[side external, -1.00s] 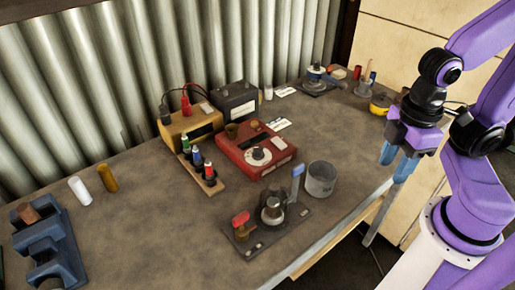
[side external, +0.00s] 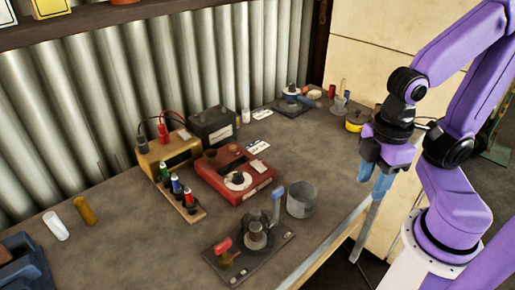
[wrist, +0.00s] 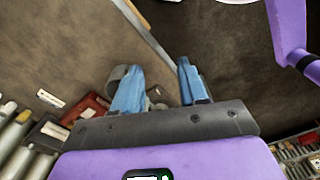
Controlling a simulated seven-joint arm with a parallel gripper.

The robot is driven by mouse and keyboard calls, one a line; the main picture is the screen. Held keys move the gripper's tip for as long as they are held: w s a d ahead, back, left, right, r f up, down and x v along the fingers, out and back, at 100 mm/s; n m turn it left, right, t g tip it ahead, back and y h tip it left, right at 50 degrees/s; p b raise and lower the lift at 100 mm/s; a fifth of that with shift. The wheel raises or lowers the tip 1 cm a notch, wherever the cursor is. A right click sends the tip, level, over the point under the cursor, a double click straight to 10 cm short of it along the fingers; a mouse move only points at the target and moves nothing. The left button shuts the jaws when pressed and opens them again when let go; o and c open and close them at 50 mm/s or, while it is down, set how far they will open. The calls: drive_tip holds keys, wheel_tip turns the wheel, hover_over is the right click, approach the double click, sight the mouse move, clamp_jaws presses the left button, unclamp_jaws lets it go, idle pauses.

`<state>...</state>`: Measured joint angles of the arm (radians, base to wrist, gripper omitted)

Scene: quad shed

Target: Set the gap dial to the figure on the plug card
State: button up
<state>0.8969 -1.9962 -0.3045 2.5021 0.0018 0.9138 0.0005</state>
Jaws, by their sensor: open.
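A red box (side external: 235,175) stands mid-bench in the side external view, with a white round dial (side external: 238,181) and dark knob on top. I take this as the gap dial; its figures are too small to read. A small pale card (side external: 259,167) lies on the box, and white cards (side external: 261,142) lie behind it. I cannot tell which is the plug card. My gripper (side external: 374,188) is open and empty beyond the bench's right edge, apart from the box. Its blue fingers (wrist: 157,75) are spread in the wrist view, where the red box (wrist: 86,108) shows partly at left.
A grey metal can (side external: 301,200) and a dark plate with a clamp-like fixture (side external: 255,238) stand nearer the front. A rack of coloured plugs (side external: 180,201), a yellow box (side external: 168,154) and a dark battery (side external: 212,130) stand around the red box.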

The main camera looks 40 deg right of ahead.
drive_tip(key=shift+o, duration=1)
wheel_tip(320, 180, up, 6)
drive_tip(key=t+y, duration=0.2)
drive_tip(key=y, duration=0.2)
hover_over(238, 172)
drive_tip(key=s+d, duration=0.3)
drive_tip(key=d, duration=0.3)
drive_tip(key=x, duration=1.6)
drive_tip(key=shift+d+f, duration=0.25)
clamp_jaws()
